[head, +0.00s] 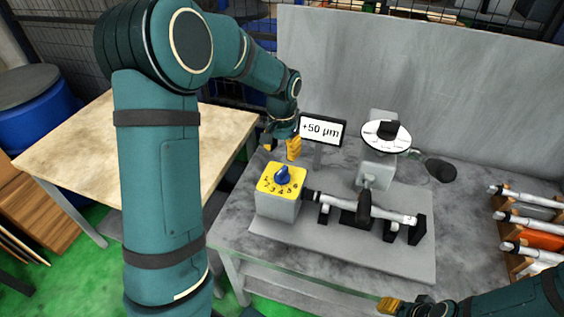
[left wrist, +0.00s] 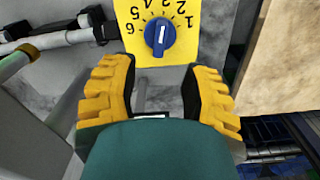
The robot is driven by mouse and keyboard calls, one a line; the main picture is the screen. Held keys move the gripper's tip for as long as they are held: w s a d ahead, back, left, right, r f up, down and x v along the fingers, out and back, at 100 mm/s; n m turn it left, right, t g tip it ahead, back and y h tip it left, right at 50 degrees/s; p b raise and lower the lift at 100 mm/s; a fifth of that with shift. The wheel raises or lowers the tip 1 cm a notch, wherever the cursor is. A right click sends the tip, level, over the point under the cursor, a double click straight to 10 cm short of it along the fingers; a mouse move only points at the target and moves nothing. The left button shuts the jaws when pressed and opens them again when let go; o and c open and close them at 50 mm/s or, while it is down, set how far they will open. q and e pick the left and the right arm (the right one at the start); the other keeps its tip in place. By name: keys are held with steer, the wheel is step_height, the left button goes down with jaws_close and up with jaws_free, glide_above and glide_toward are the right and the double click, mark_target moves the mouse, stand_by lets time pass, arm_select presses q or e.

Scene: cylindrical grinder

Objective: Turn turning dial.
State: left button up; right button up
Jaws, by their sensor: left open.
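The turning dial is a blue knob (head: 282,175) on a yellow numbered plate (head: 270,186) on top of a grey box. In the left wrist view the blue knob (left wrist: 160,33) shows at the top, upside down, with a white pointer line. My left gripper (head: 282,147) is open and empty, behind and above the dial, apart from it. Its yellow fingers (left wrist: 158,92) stand on both sides below the knob in the left wrist view. My right gripper (head: 400,304) is at the table's front edge, away from the dial; its jaws are too small to judge.
A display (head: 322,130) reading +50 µm stands behind the dial. A shaft (head: 385,213) lies on supports to the right, below a grinding wheel unit (head: 378,165). A rack (head: 530,235) with several shafts stands at the far right. A wooden table (head: 100,150) is left.

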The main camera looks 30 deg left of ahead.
arm_select(q)
step_height(320, 180, up, 3)
steer(key=shift+r, duration=0.15)
stand_by(0.6)
